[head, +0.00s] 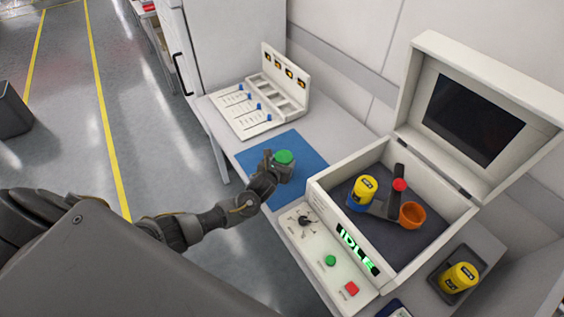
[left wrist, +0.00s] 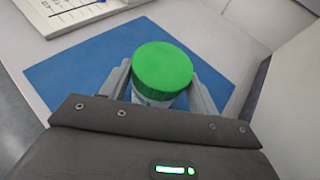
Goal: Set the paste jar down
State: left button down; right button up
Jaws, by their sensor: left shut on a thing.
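The paste jar has a green lid and shows in the head view (head: 284,158) and in the left wrist view (left wrist: 162,68). It is upright over the blue mat (head: 308,149), which also shows in the left wrist view (left wrist: 70,72). My left gripper (head: 275,168) is shut on the jar, one finger on each side of it below the lid. I cannot tell whether the jar's base touches the mat. My right gripper is in neither view.
Right of the mat stands an open-lidded machine (head: 330,203) holding a yellow-and-blue jar (head: 363,190) and an orange cup (head: 412,215). Its panel reads IDLE. A white rack (head: 240,110) stands behind the mat.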

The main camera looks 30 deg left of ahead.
pick_arm(q)
jog(key=shift+c, duration=1.9)
grip_release()
jog(key=shift+r, duration=0.2)
jog(key=shift+s, duration=0.3)
jog(key=v, duration=1.1)
jog(key=shift+r, duration=0.2)
jog(key=shift+s+d, duration=0.15)
jog(key=shift+s, duration=0.05)
